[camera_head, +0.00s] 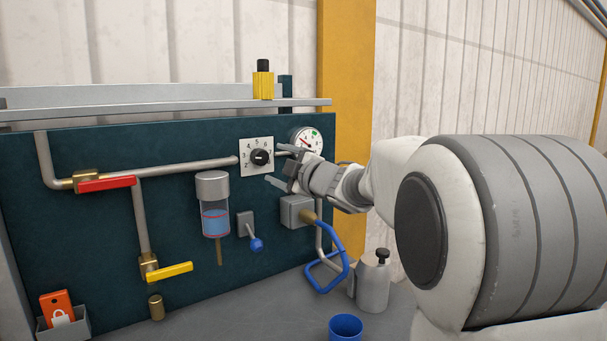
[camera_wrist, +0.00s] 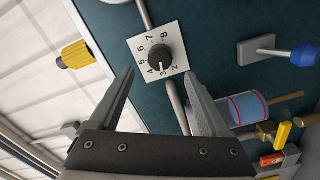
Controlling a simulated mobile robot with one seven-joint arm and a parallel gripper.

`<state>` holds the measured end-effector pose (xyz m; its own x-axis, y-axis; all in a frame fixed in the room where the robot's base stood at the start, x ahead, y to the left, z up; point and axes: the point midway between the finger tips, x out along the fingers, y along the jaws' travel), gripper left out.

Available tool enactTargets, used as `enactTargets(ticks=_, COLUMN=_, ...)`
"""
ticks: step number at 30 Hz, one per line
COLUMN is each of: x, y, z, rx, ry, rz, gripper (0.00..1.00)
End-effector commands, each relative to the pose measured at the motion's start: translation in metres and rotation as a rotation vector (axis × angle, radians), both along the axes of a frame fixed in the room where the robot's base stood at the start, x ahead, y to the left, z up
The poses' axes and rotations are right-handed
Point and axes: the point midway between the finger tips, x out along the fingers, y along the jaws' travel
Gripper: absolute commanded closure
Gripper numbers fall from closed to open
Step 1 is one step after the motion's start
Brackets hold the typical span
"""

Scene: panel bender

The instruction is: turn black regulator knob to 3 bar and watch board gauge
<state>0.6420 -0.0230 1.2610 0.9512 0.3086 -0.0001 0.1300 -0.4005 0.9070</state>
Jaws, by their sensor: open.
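The black regulator knob (camera_head: 260,157) sits on a white square dial plate on the dark panel; it also shows in the wrist view (camera_wrist: 160,57). Its pale pointer line appears to face near the 3, though it is small. The round white board gauge (camera_head: 308,139) is to the right of the knob, with a red needle pointing up and left and a green mark; its reading is too small to tell and my gripper partly covers it. My gripper (camera_head: 278,166) is open and empty, in front of the panel just right of the knob; its fingers (camera_wrist: 159,76) are apart, not gripping the knob.
A grey pipe with a red-handled valve (camera_head: 106,184) and a yellow-handled valve (camera_head: 168,271) is at left. A filter bowl (camera_head: 215,220) and a blue-knobbed lever (camera_head: 256,244) are below the knob. A blue hose (camera_head: 326,272), metal bottle (camera_head: 373,284) and blue cup (camera_head: 346,329) are lower right.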

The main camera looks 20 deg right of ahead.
Motion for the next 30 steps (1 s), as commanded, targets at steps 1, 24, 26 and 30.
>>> enactTargets(ticks=1, x=-0.012, y=-0.004, z=0.001, rx=-0.001, ry=-0.001, rz=-0.003, gripper=0.19)
enactTargets(ticks=24, x=-0.098, y=-0.032, z=0.000, rx=0.001, ry=0.001, rz=0.000, gripper=0.19)
enactTargets(ticks=26, x=-0.098, y=-0.032, z=0.000, rx=0.001, ry=0.001, rz=0.000, gripper=0.19)
enactTargets(ticks=30, x=-0.098, y=-0.032, z=0.000, rx=0.001, ry=0.001, rz=0.000, gripper=0.19)
